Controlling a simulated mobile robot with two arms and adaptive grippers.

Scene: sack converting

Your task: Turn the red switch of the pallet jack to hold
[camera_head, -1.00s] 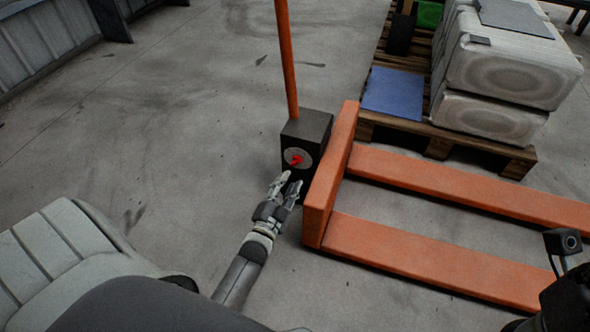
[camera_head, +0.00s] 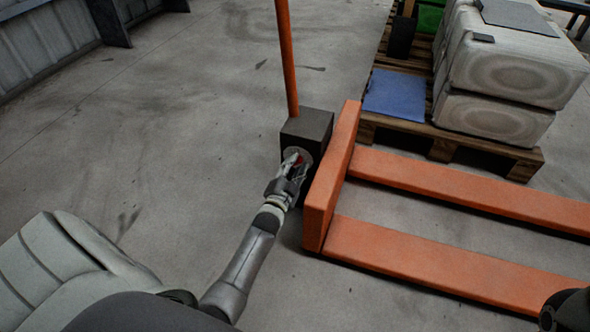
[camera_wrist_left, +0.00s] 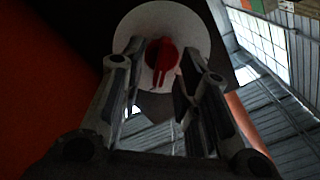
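The pallet jack (camera_head: 330,186) is orange, with a dark box (camera_head: 307,124) at the foot of its upright orange handle (camera_head: 287,60). The red switch (camera_wrist_left: 161,62) sits on a pale round dial (camera_wrist_left: 190,28) on the box's face. In the head view my left gripper (camera_head: 294,160) is at the dial and mostly covers the switch. In the left wrist view its fingers (camera_wrist_left: 158,78) are apart, one on each side of the switch's pointer, with gaps visible on both sides. Contact cannot be told. Part of my right arm (camera_head: 566,309) shows at the bottom right; its gripper is out of view.
The orange forks (camera_head: 420,255) extend to the right on the concrete floor. A wooden pallet (camera_head: 440,140) behind them carries stacked pale sacks (camera_head: 515,65) and a blue sheet (camera_head: 395,94). The floor left of the jack is clear.

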